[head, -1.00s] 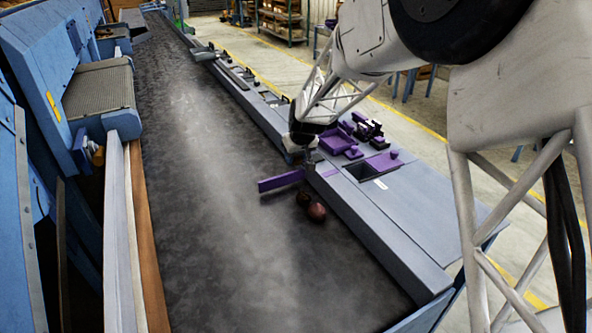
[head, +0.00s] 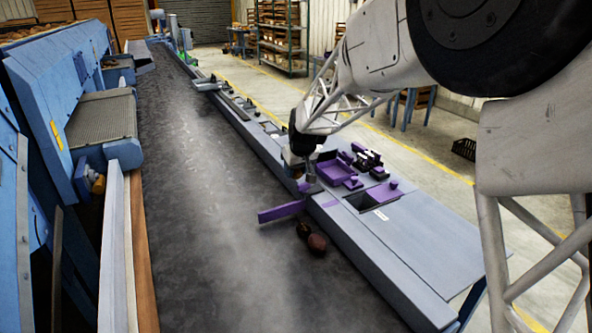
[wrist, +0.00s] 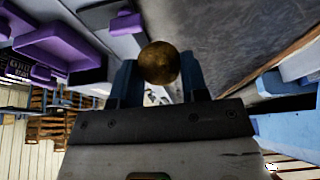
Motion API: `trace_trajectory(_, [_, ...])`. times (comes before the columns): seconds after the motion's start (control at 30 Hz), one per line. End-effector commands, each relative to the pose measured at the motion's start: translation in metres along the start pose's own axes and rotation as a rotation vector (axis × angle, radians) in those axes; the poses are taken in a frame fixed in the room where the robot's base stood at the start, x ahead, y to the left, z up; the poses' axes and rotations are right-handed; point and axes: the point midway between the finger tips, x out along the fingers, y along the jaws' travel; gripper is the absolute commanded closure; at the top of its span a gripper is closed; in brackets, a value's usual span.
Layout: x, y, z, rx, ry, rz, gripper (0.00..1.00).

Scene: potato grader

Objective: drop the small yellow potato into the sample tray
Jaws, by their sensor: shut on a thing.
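The small yellow-brown potato (wrist: 160,63) is held between the two fingers of my gripper (wrist: 160,78) in the wrist view. In the head view my gripper (head: 312,186) is above the belt-side rail, beside the inner end of the purple diverter board; the potato cannot be made out there. An open purple tray (head: 335,175), apparently the sample tray, lies on the grey side table just right of my gripper. It also shows in the wrist view (wrist: 62,38), left of the held potato and apart from it.
The purple board (head: 281,212) juts over the dark belt (head: 215,240). Two dark reddish potatoes (head: 316,243) lie on the belt near it. A dark square opening (head: 371,196) with purple edging is in the side table (head: 430,235), nearer than the tray.

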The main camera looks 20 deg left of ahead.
Motion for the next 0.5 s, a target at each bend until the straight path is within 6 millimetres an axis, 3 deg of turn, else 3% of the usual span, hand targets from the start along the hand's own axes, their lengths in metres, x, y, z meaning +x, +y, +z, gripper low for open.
trace_trajectory(0.27, [0.001,0.002,-0.001,0.002,0.000,0.001,0.82])
trace_trajectory(0.5, [0.006,0.023,-0.010,0.028,-0.001,0.011,0.82])
